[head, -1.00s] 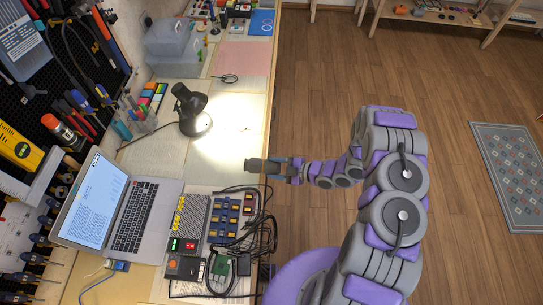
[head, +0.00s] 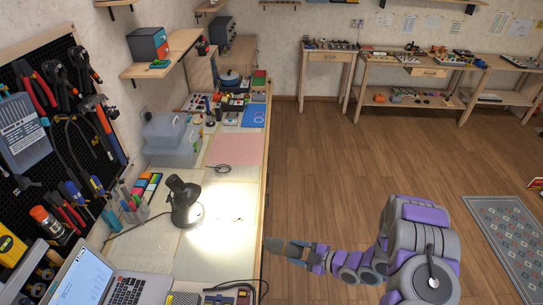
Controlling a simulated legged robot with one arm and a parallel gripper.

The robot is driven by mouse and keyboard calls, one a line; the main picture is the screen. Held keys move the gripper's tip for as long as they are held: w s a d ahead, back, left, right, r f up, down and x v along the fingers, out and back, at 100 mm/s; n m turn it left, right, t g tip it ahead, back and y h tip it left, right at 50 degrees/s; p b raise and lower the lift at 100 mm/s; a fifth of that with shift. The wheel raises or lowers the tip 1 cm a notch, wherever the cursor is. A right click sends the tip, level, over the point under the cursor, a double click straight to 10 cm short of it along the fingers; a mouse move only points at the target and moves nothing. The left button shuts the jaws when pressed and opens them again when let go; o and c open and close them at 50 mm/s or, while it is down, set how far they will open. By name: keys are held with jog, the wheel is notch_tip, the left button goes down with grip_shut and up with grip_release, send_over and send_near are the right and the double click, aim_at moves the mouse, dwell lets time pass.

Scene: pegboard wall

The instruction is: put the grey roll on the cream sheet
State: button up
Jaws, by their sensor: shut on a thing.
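My gripper (head: 299,250) is shut on the grey roll (head: 275,244), a dark grey piece at its tip. The roll shows just right of the workbench's edge, against the wood floor, apart from the sheets. The cream sheet (head: 233,207) lies flat on the bench, brightly lit under the desk lamp, up and left of my gripper. Its borders with the neighbouring pale sheets are hard to make out in the glare.
The black desk lamp (head: 184,203) stands at the sheet's left side. A pink sheet (head: 236,148) lies farther back. A laptop (head: 95,280) and cables are nearer. Clear boxes (head: 170,142) and a pen holder (head: 133,209) line the wall side.

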jog(key=w+d+r+m+t+h, duration=0.2)
jog(key=w+d+r, duration=0.15)
jog(key=r, duration=0.25)
jog(key=w+d+r+m+t+h+b, duration=0.1)
jog(key=w+d+r+m+t+h, duration=0.15)
jog(key=w+r, duration=0.35)
jog(key=w+d+r+m+t+h, duration=0.1)
jog(key=w+d+r+m, duration=0.15)
jog(key=r, duration=0.45)
jog(key=s+a+r+m+h+b, duration=0.1)
jog(key=a+r+m+h, duration=0.2)
jog(key=r, duration=1.4)
notch_tip(320, 180, down, 13)
jog(key=w+m+t+h, duration=0.1)
jog(key=w+m+h, duration=0.1)
jog(key=h, duration=0.2)
jog(key=shift+w+a+t, duration=0.15)
jog(key=shift+a+t, duration=0.1)
jog(key=shift+t, duration=0.1)
jog(key=shift+d, duration=0.1)
